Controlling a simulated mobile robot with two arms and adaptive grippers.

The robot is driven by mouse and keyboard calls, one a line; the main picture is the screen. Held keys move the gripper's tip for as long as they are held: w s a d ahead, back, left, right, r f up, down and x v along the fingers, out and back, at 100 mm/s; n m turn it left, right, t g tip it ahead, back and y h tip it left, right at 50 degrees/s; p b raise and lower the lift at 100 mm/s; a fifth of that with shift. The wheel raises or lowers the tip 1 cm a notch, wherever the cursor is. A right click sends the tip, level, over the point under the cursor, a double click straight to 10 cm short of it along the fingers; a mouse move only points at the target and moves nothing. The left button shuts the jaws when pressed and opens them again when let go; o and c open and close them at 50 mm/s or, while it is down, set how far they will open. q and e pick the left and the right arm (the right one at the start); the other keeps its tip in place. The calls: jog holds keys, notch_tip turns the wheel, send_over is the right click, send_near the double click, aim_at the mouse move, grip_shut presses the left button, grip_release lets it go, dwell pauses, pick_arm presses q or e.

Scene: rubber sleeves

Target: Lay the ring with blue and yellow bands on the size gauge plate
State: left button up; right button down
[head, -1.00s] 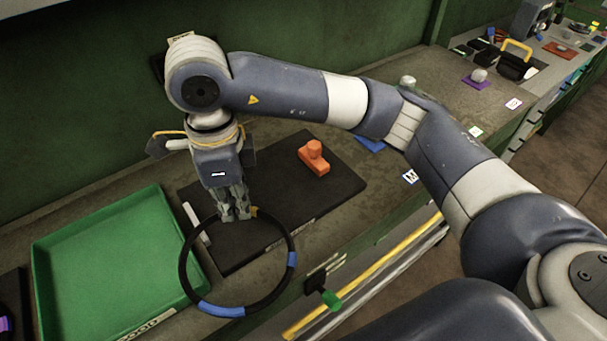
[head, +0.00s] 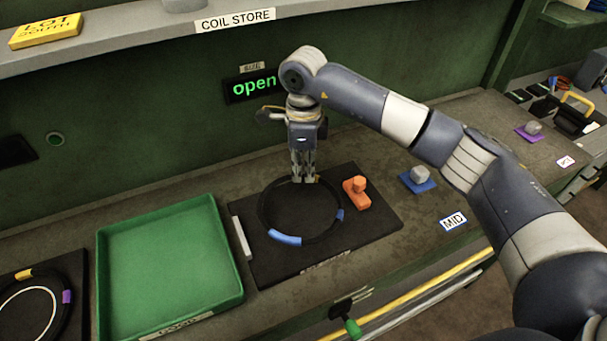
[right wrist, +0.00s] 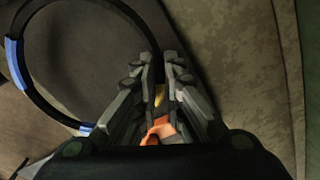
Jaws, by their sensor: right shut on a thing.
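The black ring (head: 263,223) has blue bands and a small yellow band (right wrist: 159,95) between my right gripper's fingers. My right gripper (head: 304,181) is shut on the ring's far side. The ring is over the flat black plate (head: 365,233) on the bench; I cannot tell whether it touches. This plate has a white bar (head: 241,238) along its left side, an orange block with a knob (head: 356,192) at its right, and an unreadable front label. In the right wrist view the ring (right wrist: 37,98) curves left from the fingers. My left gripper is not in view.
A green tray (head: 107,285) stands empty left of the plate. Further left, another ring (head: 68,318) with yellow and purple bands lies around a white circle. A grey knob on a blue base (head: 418,185) stands to the right. A lit "open" sign (head: 254,86) hangs behind.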

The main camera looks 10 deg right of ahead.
notch_tip(320, 180, down, 3)
jog(key=shift+r+p, duration=0.1)
jog(key=shift+p, duration=0.85)
jog(key=shift+f, duration=0.25)
jog(key=shift+f+b, duration=0.15)
jog(key=shift+b, duration=0.15)
jog(key=c, duration=1.7)
grip_release()
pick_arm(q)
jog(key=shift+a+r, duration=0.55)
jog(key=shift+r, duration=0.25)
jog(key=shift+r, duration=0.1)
pick_arm(e)
notch_tip(320, 180, up, 7)
jog(key=shift+b, duration=1.2)
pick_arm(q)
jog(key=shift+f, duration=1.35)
pick_arm(e)
jog(key=shift+r, duration=0.4)
